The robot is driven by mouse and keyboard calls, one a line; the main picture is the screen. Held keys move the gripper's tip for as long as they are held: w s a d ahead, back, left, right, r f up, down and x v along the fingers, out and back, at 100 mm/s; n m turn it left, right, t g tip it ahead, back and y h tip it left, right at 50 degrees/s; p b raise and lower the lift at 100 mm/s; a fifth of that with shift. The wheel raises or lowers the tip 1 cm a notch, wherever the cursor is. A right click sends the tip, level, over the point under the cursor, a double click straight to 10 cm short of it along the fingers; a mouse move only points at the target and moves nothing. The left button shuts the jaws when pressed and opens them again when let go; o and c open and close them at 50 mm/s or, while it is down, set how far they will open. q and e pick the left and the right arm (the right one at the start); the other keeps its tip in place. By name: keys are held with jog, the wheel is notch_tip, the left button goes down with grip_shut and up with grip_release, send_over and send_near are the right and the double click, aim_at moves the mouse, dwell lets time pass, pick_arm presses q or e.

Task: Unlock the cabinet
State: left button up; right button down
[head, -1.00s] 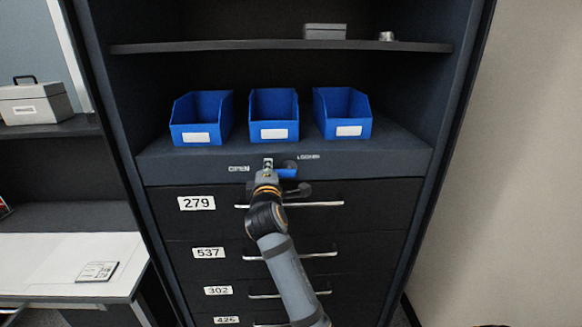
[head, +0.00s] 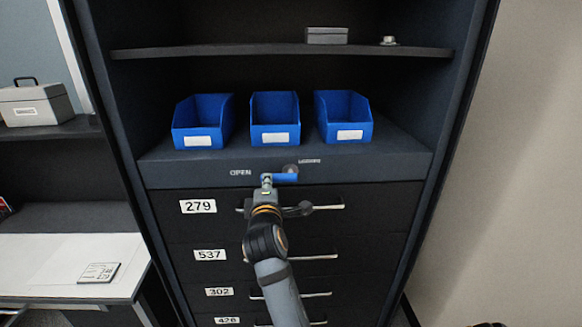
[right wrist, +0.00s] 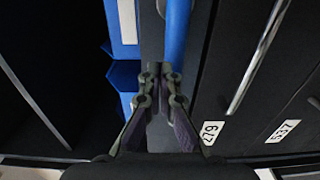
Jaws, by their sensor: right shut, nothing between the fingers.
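The cabinet (head: 160,170) has a lock panel above its drawers. A blue lock lever (head: 286,177) lies about horizontal below a round grey pivot (head: 290,169). The panel reads OPEN (head: 240,172) on the left and a small label, likely LOCKED (head: 310,161), on the right. My right gripper (head: 267,180) is shut and empty at the lever's left end. In the right wrist view the blue lever (right wrist: 177,30) is just beyond the shut fingertips (right wrist: 162,72); I cannot tell whether they touch. My left gripper is not in view.
Blue bins (head: 275,110) stand on the ledge above the panel. Drawers below have protruding bar handles (head: 325,207) near my right arm. A grey box (head: 327,36) is on the upper shelf. A white desk (head: 50,260) stands at the left.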

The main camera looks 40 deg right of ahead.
jog(key=p+v, duration=0.2)
jog(key=r+p+v, duration=0.1)
jog(key=p+v, duration=0.1)
jog(key=v, duration=0.1)
jog(key=shift+d+r, duration=0.1)
jog(key=shift+w, duration=0.1)
dwell(0.5)
jog(key=b+x, duration=0.4)
jog(key=x, duration=0.1)
jog(key=f+b+x, duration=0.1)
jog(key=b+x, duration=0.1)
jog(key=shift+w+d+f, duration=0.15)
jog(key=shift+w, duration=0.05)
